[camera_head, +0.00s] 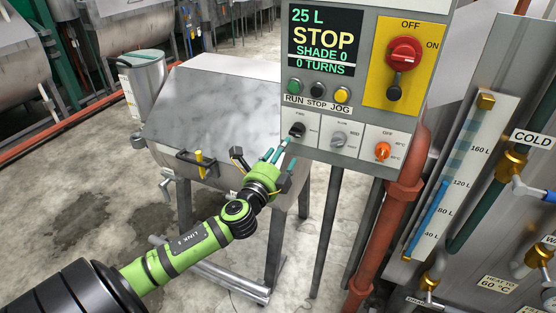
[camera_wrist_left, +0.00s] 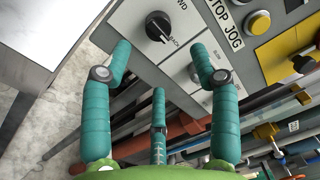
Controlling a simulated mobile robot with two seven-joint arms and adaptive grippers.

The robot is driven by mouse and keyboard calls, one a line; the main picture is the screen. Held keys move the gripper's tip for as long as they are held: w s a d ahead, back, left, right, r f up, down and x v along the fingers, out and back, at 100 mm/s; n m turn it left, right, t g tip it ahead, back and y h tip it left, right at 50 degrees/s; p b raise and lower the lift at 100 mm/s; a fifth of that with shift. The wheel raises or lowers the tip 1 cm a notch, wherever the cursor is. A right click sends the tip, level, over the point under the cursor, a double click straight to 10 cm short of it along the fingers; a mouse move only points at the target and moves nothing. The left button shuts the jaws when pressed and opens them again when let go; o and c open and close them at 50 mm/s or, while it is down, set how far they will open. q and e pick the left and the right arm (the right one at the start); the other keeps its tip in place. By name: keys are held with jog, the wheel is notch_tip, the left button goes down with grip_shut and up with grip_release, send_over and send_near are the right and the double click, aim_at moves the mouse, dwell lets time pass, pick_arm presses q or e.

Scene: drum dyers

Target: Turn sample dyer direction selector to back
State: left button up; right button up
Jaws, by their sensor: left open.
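The sample dyer direction selector (camera_head: 297,130) is a small black knob at the lower left of the grey control panel (camera_head: 352,111). In the left wrist view the black knob (camera_wrist_left: 158,27) has FWD and BACK lettering beside it; its exact setting is hard to tell. My left gripper (camera_head: 278,152) has teal fingers and is open just below and left of the knob. In the left wrist view, the knob lies ahead, between and beyond the spread fingertips (camera_wrist_left: 161,48). I cannot tell whether a finger touches the panel. My right gripper is not in view.
Right of the selector are a grey knob (camera_head: 338,139) and an orange knob (camera_head: 383,150). Green, black and yellow buttons sit above, with a red OFF/ON switch (camera_head: 404,53). A steel dyer drum (camera_head: 225,110) stands left. Red pipe (camera_head: 395,200) runs below the panel.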

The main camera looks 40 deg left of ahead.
pick_arm(q)
jog(key=shift+v, duration=1.2)
